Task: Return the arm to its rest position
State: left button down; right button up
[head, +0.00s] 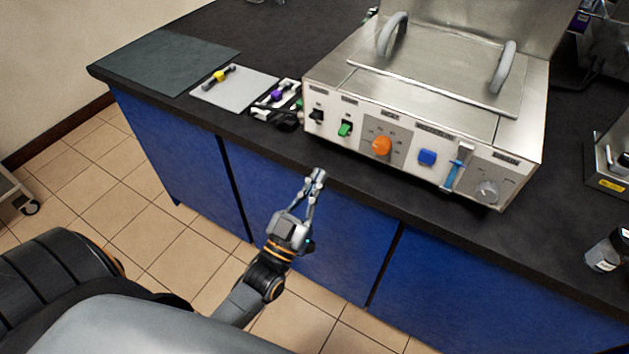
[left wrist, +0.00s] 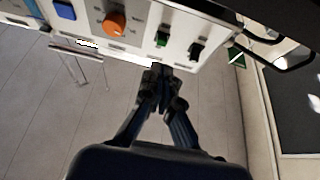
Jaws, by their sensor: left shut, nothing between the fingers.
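My left gripper (head: 318,174) is shut and empty. It hangs in front of the blue cabinet, near the front edge of the black bench top and below the steel device (head: 420,90). In the left wrist view the shut fingers (left wrist: 157,78) point toward the lower edge of the device's front panel (left wrist: 135,35). I cannot tell from the pictures whether they touch anything. My right gripper is not in view.
The panel carries an orange knob (head: 381,145), a green switch (head: 345,129), a blue button (head: 427,157) and a blue-handled lever (head: 457,168). A grey mat (head: 235,92) lies left of the device. A lidded jar (head: 606,252) stands at right.

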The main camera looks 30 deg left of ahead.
pick_arm(q)
jog(key=s+d+f+g, duration=0.15)
jog(key=f+g, duration=0.25)
jog(key=f, duration=0.8)
jog(key=s+f+m+g, duration=0.1)
jog(key=s+f+g, duration=0.2)
jog(key=f, duration=0.9)
jog(key=s+f+g, duration=0.2)
jog(key=f+g, duration=0.2)
jog(key=f, duration=0.8)
jog(key=s+a+f+g, duration=0.1)
jog(key=s+f+g, duration=0.4)
jog(key=s+f, duration=0.5)
jog(key=s+a+f+g+y, duration=0.1)
jog(key=s+f+g, duration=0.5)
jog(key=s, duration=1.4)
notch_tip(320, 180, down, 4)
jog(key=shift+s+a+f+m, duration=0.15)
jog(key=shift+s+a+m, duration=0.25)
jog(key=shift+a, duration=0.1)
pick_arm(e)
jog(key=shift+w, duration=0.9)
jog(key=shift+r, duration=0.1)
